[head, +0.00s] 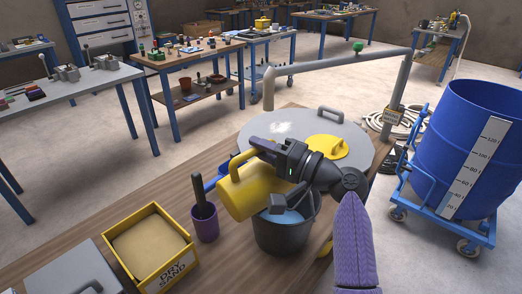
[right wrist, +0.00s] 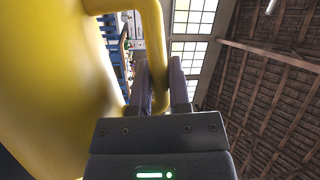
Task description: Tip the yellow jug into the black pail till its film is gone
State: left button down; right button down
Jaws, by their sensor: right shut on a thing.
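The yellow jug (head: 258,192) is tilted over on its side above the left part of the black pail (head: 280,238). My right gripper (head: 268,150) is shut on the jug's handle from above. The right wrist view shows the handle (right wrist: 152,35) between the two fingers (right wrist: 160,75), with the jug's wall (right wrist: 60,90) close on the left. Pale blue contents show in the pail's opening, partly hidden by the jug and my arm. I cannot see the jug's inside, a film or a stream. My left gripper is not in view.
A purple cup (head: 205,225) with a dark-handled tool stands left of the pail. A yellow dry-sand box (head: 165,270) stands front left. A blue drum (head: 465,150) on a trolley stands right of the bench.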

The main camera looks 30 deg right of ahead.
notch_tip(320, 180, up, 4)
jog(key=n+g+h+p, duration=0.1)
jog(key=n, duration=0.1)
jog(key=n+g+h+p, duration=0.1)
jog(key=n+p, duration=0.1)
jog(key=n, duration=0.1)
jog(key=n+p, duration=0.2)
jog(key=n, duration=0.1)
jog(key=shift+g+h, duration=0.4)
jog(key=n+h+p, duration=0.1)
jog(key=n+p, duration=0.1)
jog(key=r+n+h+p, duration=0.1)
jog(key=n+h+p, duration=0.1)
jog(key=shift+n+p, duration=0.3)
jog(key=shift+p, duration=0.1)
jog(key=shift+f, duration=0.4)
